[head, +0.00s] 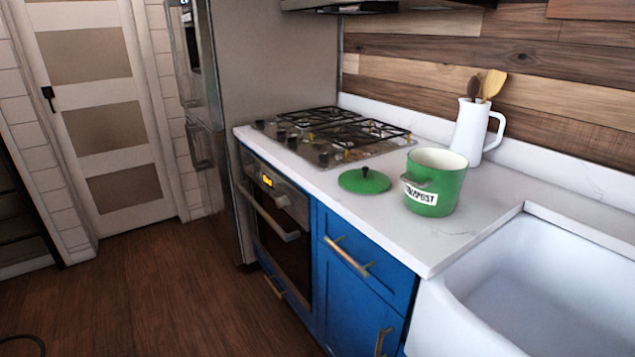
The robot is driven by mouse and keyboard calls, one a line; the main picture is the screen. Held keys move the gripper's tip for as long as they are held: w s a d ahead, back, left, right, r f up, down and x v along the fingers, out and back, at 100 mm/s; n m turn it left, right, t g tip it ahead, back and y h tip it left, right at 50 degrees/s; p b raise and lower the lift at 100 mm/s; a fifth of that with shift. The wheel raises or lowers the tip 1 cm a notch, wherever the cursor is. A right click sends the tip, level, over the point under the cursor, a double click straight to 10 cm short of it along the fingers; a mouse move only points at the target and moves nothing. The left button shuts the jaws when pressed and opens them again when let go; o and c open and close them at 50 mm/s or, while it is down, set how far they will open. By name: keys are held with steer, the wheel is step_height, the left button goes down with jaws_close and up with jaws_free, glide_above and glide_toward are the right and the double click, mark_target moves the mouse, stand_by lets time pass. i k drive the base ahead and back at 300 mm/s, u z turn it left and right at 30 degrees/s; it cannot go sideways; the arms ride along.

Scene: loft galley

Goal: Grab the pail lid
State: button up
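The pail lid (352,182) is a flat green disc with a dark knob on top. It lies on the white counter, knob up, just left of the pail and apart from it. The pail (451,183) is green with a cream inside and a white label that seems to read "COMPOST". It stands upright and has no lid on it. My gripper is not in view.
The gas cooktop (335,135) lies behind the lid. A white pitcher (470,131) with wooden utensils stands behind the pail. The white sink (545,285) is at the right front. The counter (395,235) in front of the lid is clear. The wooden floor (170,290) is mostly open.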

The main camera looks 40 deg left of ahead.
mark_target(365, 181)
steer(key=u, duration=2.25)
steer(key=i, duration=2.9)
steer(key=z, duration=2.4)
